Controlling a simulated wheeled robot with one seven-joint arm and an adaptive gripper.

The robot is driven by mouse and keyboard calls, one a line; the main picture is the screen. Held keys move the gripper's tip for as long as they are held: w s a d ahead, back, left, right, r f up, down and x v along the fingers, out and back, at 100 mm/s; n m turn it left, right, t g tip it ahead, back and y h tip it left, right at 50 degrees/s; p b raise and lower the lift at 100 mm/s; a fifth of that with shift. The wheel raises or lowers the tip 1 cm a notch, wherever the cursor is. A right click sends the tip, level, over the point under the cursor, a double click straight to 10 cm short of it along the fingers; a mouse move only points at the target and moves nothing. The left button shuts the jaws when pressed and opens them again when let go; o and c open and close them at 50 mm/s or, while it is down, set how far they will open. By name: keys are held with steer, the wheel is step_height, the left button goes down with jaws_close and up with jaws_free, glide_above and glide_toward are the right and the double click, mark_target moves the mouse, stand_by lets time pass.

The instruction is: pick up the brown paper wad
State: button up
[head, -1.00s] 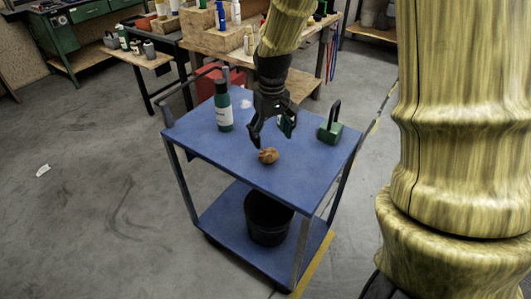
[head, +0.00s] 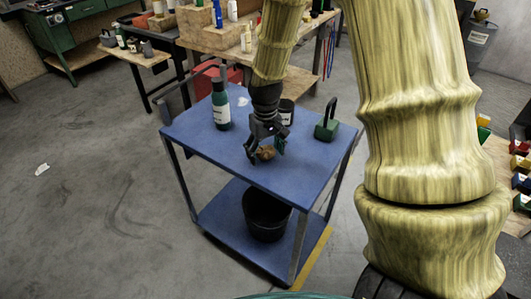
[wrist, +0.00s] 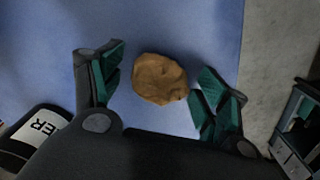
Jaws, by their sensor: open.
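The brown paper wad (head: 265,153) lies on the blue top of the cart (head: 200,150), near its middle front. In the wrist view the wad (wrist: 160,79) is a rough brown lump between the two fingers, with a gap on each side. My gripper (head: 265,150) is open and has come down around the wad in the head view. In the wrist view my gripper (wrist: 160,90) shows green-padded fingertips, the right one closer to the wad than the left. Nothing is held.
A dark green bottle (head: 221,106) stands left of my gripper on the cart. A dark container (head: 286,112) stands behind it, and a green block with a handle (head: 327,127) is to the right. A black bucket (head: 266,214) is on the lower shelf. The cart's front left is clear.

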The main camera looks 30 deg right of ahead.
steer(key=shift+w+f, duration=0.1)
steer(key=shift+f, duration=0.05)
steer(key=c, duration=1.1)
